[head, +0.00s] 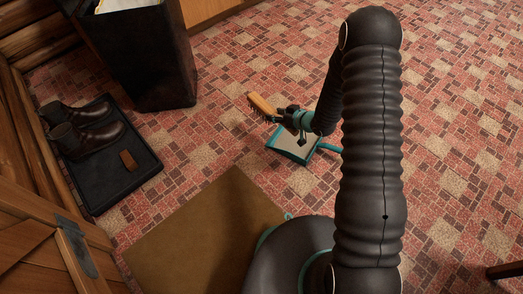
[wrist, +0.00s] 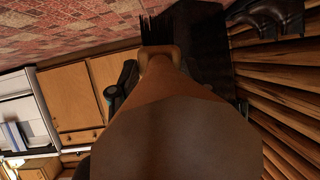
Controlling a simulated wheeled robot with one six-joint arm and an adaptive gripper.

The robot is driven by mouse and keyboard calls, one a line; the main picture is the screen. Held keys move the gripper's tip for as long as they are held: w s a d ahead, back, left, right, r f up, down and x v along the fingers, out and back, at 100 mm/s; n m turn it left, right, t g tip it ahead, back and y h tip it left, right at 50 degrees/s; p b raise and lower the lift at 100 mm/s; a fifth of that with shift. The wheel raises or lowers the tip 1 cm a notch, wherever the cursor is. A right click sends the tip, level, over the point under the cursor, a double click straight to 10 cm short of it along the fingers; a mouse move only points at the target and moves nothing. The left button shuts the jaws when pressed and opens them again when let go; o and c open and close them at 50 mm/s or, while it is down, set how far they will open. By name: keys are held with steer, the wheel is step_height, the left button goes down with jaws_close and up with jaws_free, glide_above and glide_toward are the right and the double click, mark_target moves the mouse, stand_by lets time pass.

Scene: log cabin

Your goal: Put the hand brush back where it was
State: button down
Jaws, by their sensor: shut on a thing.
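The hand brush (head: 262,104) has an orange-brown wooden handle that sticks out to the left of my gripper (head: 284,114) in the head view. My gripper is shut on it. In the wrist view the brush (wrist: 190,120) fills the middle, wide and brown close to the camera, with black bristles (wrist: 155,30) at its far end. The teal and grey dustpan (head: 292,146) is just below my gripper in the head view, its teal handle pointing right. I cannot tell whether the brush touches it. My gripper partly hides the brush.
A brown mat (head: 205,230) lies in front. The tiled floor behind the dustpan is clear.

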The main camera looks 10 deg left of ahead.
steer(key=s+a+f+n+g+y, duration=0.2)
steer(key=s+a+f+n+g, duration=0.4)
steer(key=s+f+n+g, duration=0.4)
steer(key=shift+n+t, duration=0.3)
steer(key=shift+t, duration=0.4)
steer(key=shift+s+d+f+b, duration=0.1)
steer(key=shift+s+f+b, duration=0.1)
steer(key=shift+f+b, duration=0.75)
steer(key=shift+s+d+f+b, duration=0.15)
steer(key=shift+f+b, duration=0.45)
steer(key=shift+f, duration=0.65)
steer(key=shift+s+d+f+b, duration=0.1)
steer(key=shift+s+f+b, duration=0.1)
steer(key=shift+f+b, duration=0.75)
steer(key=shift+a+f, duration=0.1)
steer(key=shift+f, duration=0.35)
steer(key=shift+c, duration=2.2)
jaws_free()
steer(key=v, duration=1.2)
